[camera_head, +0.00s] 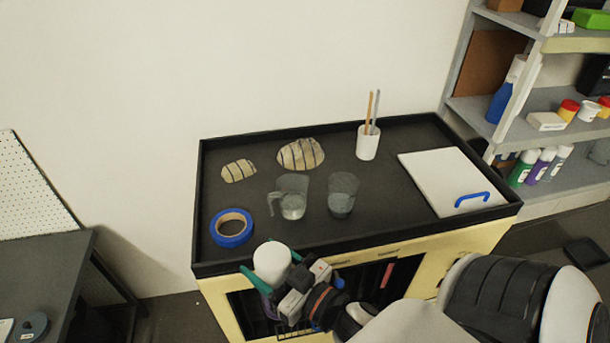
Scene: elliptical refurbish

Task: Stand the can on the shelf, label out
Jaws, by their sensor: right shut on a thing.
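My right gripper (270,268) is shut on a can with a white top (271,256) and a bit of purple showing below it. The can is in front of the cart's near left edge, and my fingers and wrist hide most of its body. I cannot see which way its label faces. The shelf unit (570,184) stands at the right. Its lower board bears several white-capped cans (546,164) in green, purple and grey. My left gripper is not in view.
The black-topped cart (390,187) holds blue tape (231,240), two clear cups (342,193), two striped lumps (300,154), a white cup with sticks (367,146) and a white board (452,181). A dark table (40,265) stands at left.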

